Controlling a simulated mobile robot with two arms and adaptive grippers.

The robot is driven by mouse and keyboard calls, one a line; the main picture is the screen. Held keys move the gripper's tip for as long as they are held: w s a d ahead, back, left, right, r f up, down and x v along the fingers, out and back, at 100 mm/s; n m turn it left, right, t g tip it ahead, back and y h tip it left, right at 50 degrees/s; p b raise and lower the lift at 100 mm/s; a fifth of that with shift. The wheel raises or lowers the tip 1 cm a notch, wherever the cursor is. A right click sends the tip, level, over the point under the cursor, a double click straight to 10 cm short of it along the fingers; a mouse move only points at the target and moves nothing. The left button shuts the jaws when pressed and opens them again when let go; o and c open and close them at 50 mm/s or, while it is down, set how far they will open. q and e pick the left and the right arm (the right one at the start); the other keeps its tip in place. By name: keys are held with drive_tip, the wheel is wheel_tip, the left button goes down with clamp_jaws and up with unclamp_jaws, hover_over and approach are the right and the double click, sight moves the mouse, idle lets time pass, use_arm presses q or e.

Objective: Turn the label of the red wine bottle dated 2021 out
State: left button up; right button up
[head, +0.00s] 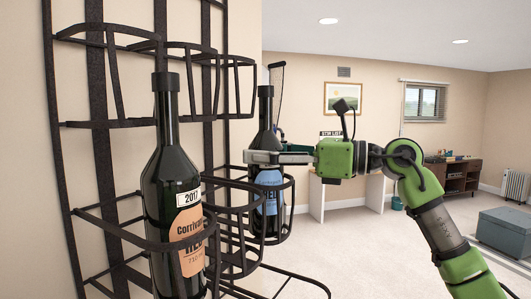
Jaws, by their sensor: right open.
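A dark wine bottle (172,160) stands upright in a ring of the black wall rack at the left. Its orange label faces me and reads 2017. A second dark bottle (266,110) with a blue label (269,190) stands in a ring farther back; I cannot read a date on it. No label reading 2021 can be made out. My right gripper (262,157) is open, level, and reaches from the right across the shoulder of the blue-label bottle, hiding part of it. I cannot tell whether it touches the glass. My left gripper is out of view.
The black metal rack (102,140) has several rings and uprights close around the bottles. The carpeted floor to the right is open, with a grey box (508,230) and brown cabinet (455,177) beyond.

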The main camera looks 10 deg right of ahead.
drive_tip(key=m+t+h+b, duration=0.5)
drive_tip(key=m+t+h, duration=0.1)
drive_tip(key=h, duration=0.1)
idle(0.3)
drive_tip(key=shift+d, duration=0.1)
drive_tip(key=shift+b, duration=0.3)
